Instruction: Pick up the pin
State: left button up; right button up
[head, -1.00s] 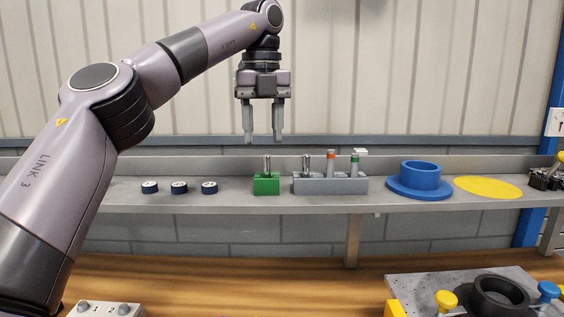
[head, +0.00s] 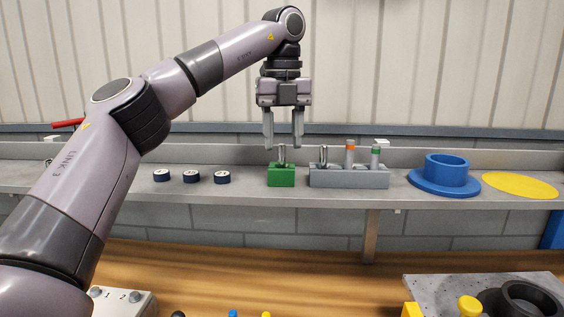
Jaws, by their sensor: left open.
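A metal pin (head: 282,155) stands upright in a green block (head: 281,176) on the grey shelf. The task does not say which pin is meant. My left gripper (head: 283,146) points down, open and empty, above the green block. Its fingertips appear on either side of the top of the pin there; I cannot tell whether they are level with it in depth. My right gripper is not in view.
Several dark round pieces (head: 191,176) lie on the shelf (head: 240,191) to the left. A blue flanged ring (head: 446,175) and a yellow disc (head: 520,185) are to the right. A grey plate (head: 430,288) with fittings sits on the wooden bench (head: 290,275) below.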

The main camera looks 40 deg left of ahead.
aim_at(282, 149)
pick_arm(q)
jog(key=shift+a+f, duration=0.15)
jog(key=shift+f, duration=1.35)
grip_shut()
jog(key=shift+r, duration=0.1)
jog(key=shift+r, duration=4.9)
